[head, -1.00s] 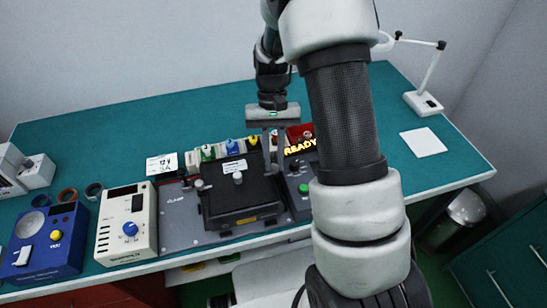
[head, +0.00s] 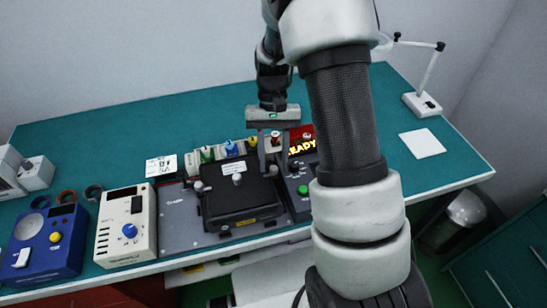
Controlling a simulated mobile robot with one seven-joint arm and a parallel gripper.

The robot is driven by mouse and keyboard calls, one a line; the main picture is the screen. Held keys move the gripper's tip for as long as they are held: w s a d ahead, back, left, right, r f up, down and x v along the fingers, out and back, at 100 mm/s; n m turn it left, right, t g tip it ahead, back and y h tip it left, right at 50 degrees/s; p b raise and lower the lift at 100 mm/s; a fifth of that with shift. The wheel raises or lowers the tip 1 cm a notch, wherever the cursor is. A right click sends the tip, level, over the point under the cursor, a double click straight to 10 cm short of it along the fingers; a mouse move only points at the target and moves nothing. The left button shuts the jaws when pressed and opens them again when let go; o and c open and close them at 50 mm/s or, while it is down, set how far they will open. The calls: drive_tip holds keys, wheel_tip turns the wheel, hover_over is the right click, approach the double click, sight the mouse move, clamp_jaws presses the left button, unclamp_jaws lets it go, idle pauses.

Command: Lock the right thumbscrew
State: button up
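My gripper (head: 272,158) points down over the right side of the black fixture (head: 240,203). Its two fingers stand apart, with a red and white item behind showing between them. The right thumbscrew (head: 272,169), a small grey knob, is at the fixture's back right corner, just below the fingertips. I cannot tell whether the fingers touch it. The left thumbscrew (head: 199,186) stands clear at the fixture's left side. A grey knob (head: 237,179) sits on top of the fixture.
A control box with a green button (head: 303,190) and a lit sign (head: 302,147) stand close on the right. Coloured-knob items (head: 207,155) line the back. A cream meter (head: 126,226) and a blue box (head: 45,240) stand left. The rear green tabletop is clear.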

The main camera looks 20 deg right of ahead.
drive_tip(key=v, duration=1.7)
drive_tip(key=shift+w+r, duration=0.2)
drive_tip(key=shift+d, duration=0.1)
drive_tip(key=s+a+r+n+t+p, duration=0.1)
drive_tip(key=s+r+t, duration=0.3)
drive_tip(key=s+r, duration=0.6)
drive_tip(key=s+n+t+h, duration=0.1)
drive_tip(key=s+t, duration=0.4)
drive_tip(key=s, duration=0.6)
drive_tip(key=shift+a+n+t, duration=0.4)
drive_tip(key=shift+f, duration=0.1)
